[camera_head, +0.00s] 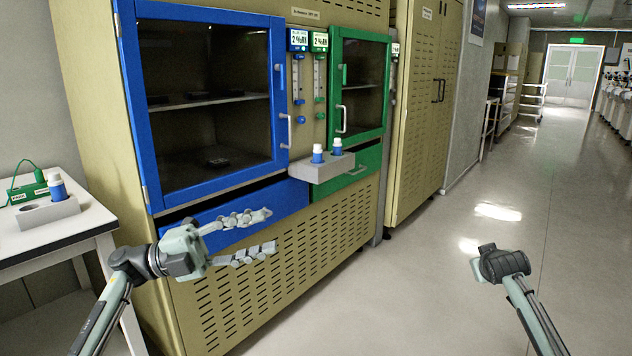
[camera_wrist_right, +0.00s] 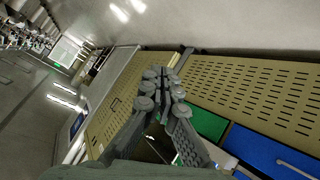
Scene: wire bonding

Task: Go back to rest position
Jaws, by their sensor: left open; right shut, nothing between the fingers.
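My left gripper (camera_head: 268,231) is open and empty. It hangs in front of the cabinet, its fingers before the blue drawer (camera_head: 240,215) and the slotted panel below it. My right arm comes in at the lower right of the head view, over the bare floor; its fingers are hidden there behind the wrist. In the right wrist view my right gripper (camera_wrist_right: 162,78) is shut with nothing between its fingertips, and the cabinet front lies beyond it.
The tan cabinet has a blue-framed door (camera_head: 150,110) and a green-framed door (camera_head: 335,85). A grey shelf (camera_head: 322,174) holds two blue-and-white bottles (camera_head: 317,153). A white table (camera_head: 90,222) at left carries a grey block (camera_head: 40,214) and a bottle (camera_head: 57,187). The aisle floor (camera_head: 430,260) is clear.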

